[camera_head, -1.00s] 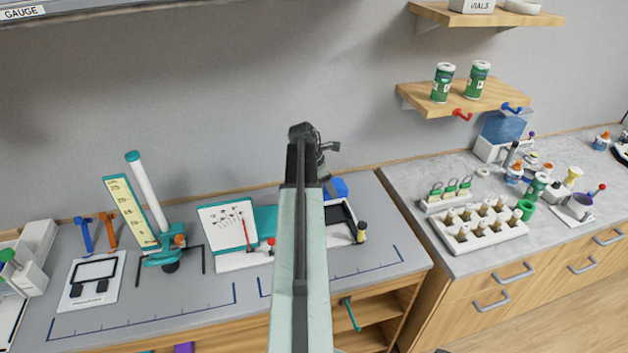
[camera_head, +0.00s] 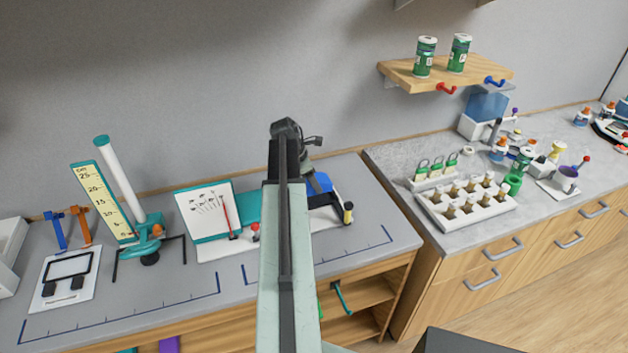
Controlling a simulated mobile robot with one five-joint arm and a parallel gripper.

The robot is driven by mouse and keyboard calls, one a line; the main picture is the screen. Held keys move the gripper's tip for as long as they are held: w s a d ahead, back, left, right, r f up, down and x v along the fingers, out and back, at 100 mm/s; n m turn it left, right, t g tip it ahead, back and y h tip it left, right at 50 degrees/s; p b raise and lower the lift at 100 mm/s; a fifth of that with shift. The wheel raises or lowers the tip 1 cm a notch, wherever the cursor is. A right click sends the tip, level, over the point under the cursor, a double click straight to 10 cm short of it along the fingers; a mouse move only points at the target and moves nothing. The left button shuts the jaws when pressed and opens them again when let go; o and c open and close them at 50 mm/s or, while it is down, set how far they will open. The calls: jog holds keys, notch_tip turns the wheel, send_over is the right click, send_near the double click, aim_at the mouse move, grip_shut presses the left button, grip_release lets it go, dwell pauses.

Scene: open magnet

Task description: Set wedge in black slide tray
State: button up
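A black-edged tray (camera_head: 325,200), which looks like the black slide tray, lies on the grey bench, partly hidden behind my arm. A blue piece (camera_head: 322,182) shows just behind it, also partly covered by my arm; I cannot tell whether it is the wedge. No other wedge can be made out. My gripper (camera_head: 313,142) is at the far end of my raised arm, above and behind the tray in the picture. It is small and dark, and I cannot see whether its fingers are open or hold anything.
A teal-and-white board (camera_head: 208,212) stands left of my arm. A gauge stand (camera_head: 140,238) with a tall white tube is farther left. A small black-and-yellow bottle (camera_head: 348,212) is beside the tray. A vial rack (camera_head: 466,205) sits on the right counter.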

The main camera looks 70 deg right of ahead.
jog(key=shift+f+b, duration=1.85)
jog(key=shift+f, duration=0.35)
jog(key=shift+f, duration=0.1)
jog(key=o, duration=1.6)
jog(key=shift+c, duration=0.2)
jog(key=p+v, duration=0.7)
jog(key=v, duration=0.1)
jog(key=shift+s, duration=0.1)
jog(key=shift+f, duration=0.1)
